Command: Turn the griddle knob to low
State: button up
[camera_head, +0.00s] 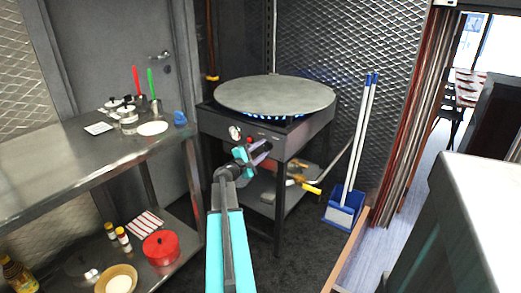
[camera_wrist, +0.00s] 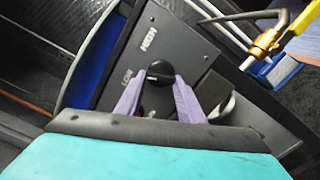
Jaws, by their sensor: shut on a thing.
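The griddle (camera_head: 275,92) is a large round grey plate on a dark metal stand, with blue flames under its rim. In the wrist view the griddle knob (camera_wrist: 160,71) is black and round on a grey panel lettered HIGH and LOW. My gripper (camera_wrist: 159,86) has its two purple fingers on either side of the knob and is shut on it. I cannot tell clearly which marking the knob points to. In the head view my gripper (camera_head: 261,150) is at the stand's front panel and the knob is hidden behind it.
A steel table (camera_head: 60,155) with jars and a plate stands at the left; a red pot (camera_head: 161,246) is on its lower shelf. A yellow-handled gas pipe (camera_head: 311,187) is right of the stand. A blue dustpan (camera_head: 344,208) stands further right. A white-topped counter is at the right.

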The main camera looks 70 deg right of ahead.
jog(key=shift+d+r+n+p, duration=0.15)
jog(key=shift+d+r+n, duration=0.05)
jog(key=shift+n, duration=0.4)
jog(key=shift+d+r+n+p, duration=0.15)
jog(key=shift+n, duration=0.45)
jog(key=o, duration=0.8)
jog(key=shift+o, duration=1.3)
jog(key=shift+f, duration=0.1)
jog(key=shift+a+f, duration=0.15)
jog(key=shift+f, duration=0.1)
